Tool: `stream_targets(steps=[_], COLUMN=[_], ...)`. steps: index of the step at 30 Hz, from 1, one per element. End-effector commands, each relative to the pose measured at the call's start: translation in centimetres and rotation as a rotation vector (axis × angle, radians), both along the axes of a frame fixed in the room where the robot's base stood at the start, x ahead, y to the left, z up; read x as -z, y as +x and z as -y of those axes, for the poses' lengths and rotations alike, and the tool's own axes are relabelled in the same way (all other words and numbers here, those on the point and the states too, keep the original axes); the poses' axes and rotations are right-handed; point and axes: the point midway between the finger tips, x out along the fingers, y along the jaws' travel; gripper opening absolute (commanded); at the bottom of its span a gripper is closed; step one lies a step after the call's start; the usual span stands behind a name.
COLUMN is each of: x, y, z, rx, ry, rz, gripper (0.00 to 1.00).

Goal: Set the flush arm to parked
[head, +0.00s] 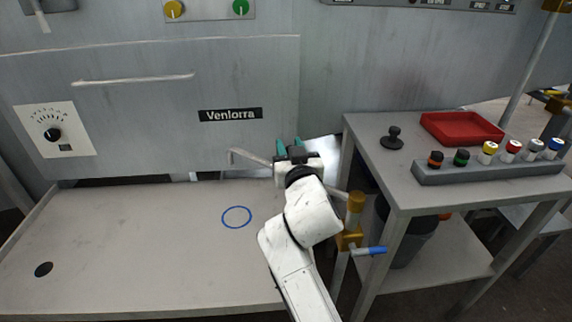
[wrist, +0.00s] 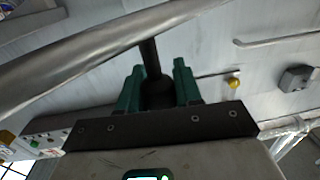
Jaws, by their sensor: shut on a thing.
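The flush arm appears to be the grey tube (head: 250,158) with a bent end, running from a gold swivel joint (head: 356,202) on a post at the table's right edge, over the table. In the wrist view the grey tube (wrist: 90,57) crosses the upper left, close to my gripper. A black stem (wrist: 150,55) joins it to a dark knob (wrist: 157,92). My gripper (wrist: 159,88), with teal fingers, is shut on this knob. In the head view my gripper (head: 288,147) covers the middle of the tube and hides the knob.
A blue ring (head: 236,217) and a dark hole (head: 43,269) mark the otherwise clear grey table (head: 140,240). A blue-handled valve (head: 371,250) sits below the swivel. The side cart (head: 395,180) carries a red tray (head: 460,128) and a row of coloured knobs (head: 490,165). The Venlorra panel (head: 230,115) stands behind.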

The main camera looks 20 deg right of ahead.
Motion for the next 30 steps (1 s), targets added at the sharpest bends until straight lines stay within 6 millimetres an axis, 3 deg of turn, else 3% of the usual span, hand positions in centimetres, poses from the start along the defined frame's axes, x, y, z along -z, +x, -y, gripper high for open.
stream_targets(steps=[17, 30], x=[0.7, 0.5], y=[1.6, 2.0], z=[4.1, 10.1], rx=[0.253, 0.599], ry=[0.001, 0.001], rz=[0.002, 0.002], gripper=[0.0, 0.0])
